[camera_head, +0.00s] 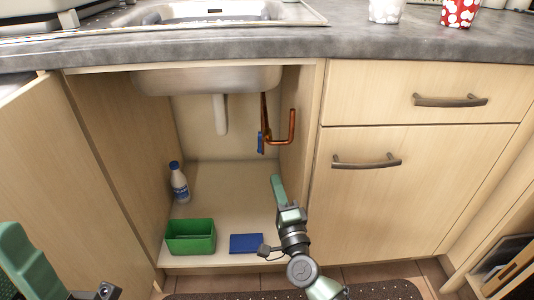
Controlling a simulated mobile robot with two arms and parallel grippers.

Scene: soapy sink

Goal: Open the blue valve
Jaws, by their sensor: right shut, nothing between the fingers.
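The blue valve (261,142) is a small blue handle on the copper pipe (292,128) inside the open cabinet under the sink, near its right wall. My right gripper (276,181) reaches up into the cabinet from below, its green fingers shut and empty. In the picture its tip is below and slightly right of the valve, with a visible gap between them. My left arm shows only in part at the lower left corner, with a green part (28,265); its jaw state cannot be made out.
A green box (190,237), a white bottle with a blue cap (180,184) and a blue flat item (246,243) are on the cabinet floor. The sink's white drain pipe (220,115) hangs left of the valve. An open door (70,180) stands at left; closed drawers (410,190) are at right.

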